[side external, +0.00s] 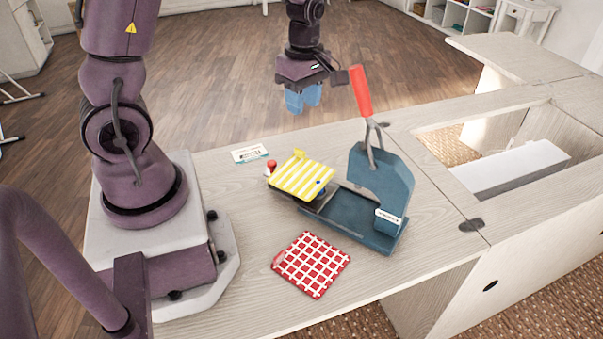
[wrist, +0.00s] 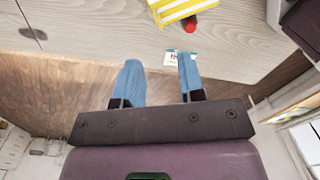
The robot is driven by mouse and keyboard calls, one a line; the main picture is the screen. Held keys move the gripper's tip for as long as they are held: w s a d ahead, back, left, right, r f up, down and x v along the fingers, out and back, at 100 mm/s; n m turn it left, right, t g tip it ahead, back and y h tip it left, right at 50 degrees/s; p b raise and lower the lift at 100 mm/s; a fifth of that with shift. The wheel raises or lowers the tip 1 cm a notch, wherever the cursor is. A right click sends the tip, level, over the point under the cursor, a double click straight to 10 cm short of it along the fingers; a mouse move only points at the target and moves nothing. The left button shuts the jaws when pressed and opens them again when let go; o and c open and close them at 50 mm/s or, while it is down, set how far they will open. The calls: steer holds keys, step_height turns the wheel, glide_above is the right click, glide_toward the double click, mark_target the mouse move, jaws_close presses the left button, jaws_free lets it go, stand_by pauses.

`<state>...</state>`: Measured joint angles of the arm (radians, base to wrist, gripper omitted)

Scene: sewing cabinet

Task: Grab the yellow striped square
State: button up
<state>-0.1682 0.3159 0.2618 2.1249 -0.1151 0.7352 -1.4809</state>
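The yellow and white striped square (side external: 303,176) lies on the blue press tool (side external: 352,212), towards its left end, in the side view. Its near part also shows at the top of the wrist view (wrist: 180,8). My gripper (side external: 301,108) has blue fingers and hangs above and beyond the table's far edge, apart from the square. In the wrist view my gripper (wrist: 157,68) has its two fingers spread, with nothing held between them.
A red checked square (side external: 311,264) lies in front of the press. The press has a raised red handle (side external: 360,91). A small red knob (side external: 271,166) and a white card (side external: 250,154) are left of the striped square. The cabinet opening (side external: 437,148) is at right.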

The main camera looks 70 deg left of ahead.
steer(key=n, duration=0.2)
glide_toward(302, 172)
steer(key=a+f, duration=0.1)
steer(key=f, duration=0.1)
steer(key=w+a+f, duration=0.1)
steer(key=f, duration=0.2)
steer(key=a+f, duration=0.2)
steer(key=shift+w+f, duration=0.25)
steer(key=shift+w, duration=0.15)
jaws_close()
